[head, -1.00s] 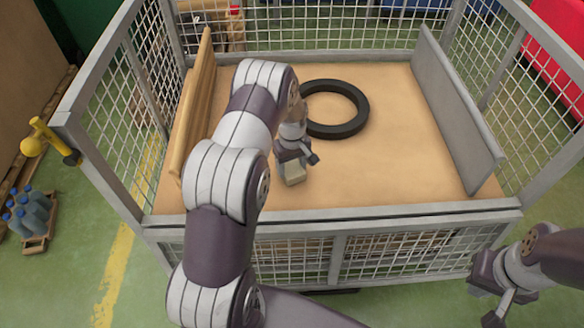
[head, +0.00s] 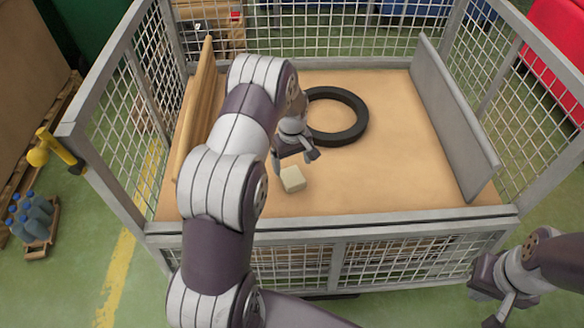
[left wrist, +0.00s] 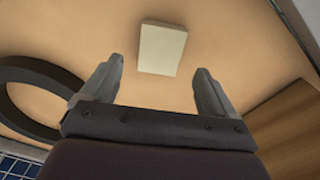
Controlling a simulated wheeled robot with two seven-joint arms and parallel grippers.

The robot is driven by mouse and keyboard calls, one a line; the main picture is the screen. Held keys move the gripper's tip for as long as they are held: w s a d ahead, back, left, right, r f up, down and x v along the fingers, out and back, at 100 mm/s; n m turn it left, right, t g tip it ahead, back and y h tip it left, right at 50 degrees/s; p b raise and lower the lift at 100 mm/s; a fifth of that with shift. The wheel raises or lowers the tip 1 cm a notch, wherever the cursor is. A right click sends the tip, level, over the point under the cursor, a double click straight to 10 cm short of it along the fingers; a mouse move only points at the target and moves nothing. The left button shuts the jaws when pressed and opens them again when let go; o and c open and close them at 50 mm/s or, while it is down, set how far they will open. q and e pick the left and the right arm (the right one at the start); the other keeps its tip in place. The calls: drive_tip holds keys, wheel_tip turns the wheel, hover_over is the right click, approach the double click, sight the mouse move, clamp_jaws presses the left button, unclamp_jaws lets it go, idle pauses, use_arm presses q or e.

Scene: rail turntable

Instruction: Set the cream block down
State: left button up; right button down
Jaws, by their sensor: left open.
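The cream block (head: 292,179) rests on the tan floor of the mesh-sided cage (head: 400,205), near its front left. In the left wrist view the block (left wrist: 161,49) lies beyond the fingertips, apart from both. My left gripper (head: 295,160) is open and empty just behind and above the block; its two spread fingers show in the left wrist view (left wrist: 151,85). My right gripper (head: 497,290) is outside the cage at the lower right; its jaw opening is not clear.
A black ring (head: 340,117) lies on the cage floor behind my left gripper. Wooden boards (head: 196,115) lean at the left side and a grey panel (head: 452,120) stands at the right. The floor between the ring and the grey panel is clear.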

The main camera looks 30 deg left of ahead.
sight(293, 177)
use_arm(q)
drive_tip(key=s+d+r+m+p, duration=0.1)
drive_tip(key=s+d+r+m, duration=0.15)
drive_tip(key=r, duration=0.35)
drive_tip(key=s+d+r+m, duration=0.1)
drive_tip(key=s+d+r, duration=0.15)
drive_tip(key=r, duration=0.35)
drive_tip(key=s+d+r+m, duration=0.2)
drive_tip(key=s+d+m, duration=0.1)
drive_tip(key=s, duration=0.4)
drive_tip(key=s+d+r+m+t, duration=0.1)
drive_tip(key=s+d+m, duration=0.3)
drive_tip(key=s, duration=0.4)
drive_tip(key=shift+r, duration=0.9)
drive_tip(key=shift+s+d+m, duration=0.1)
drive_tip(key=shift+m, duration=0.15)
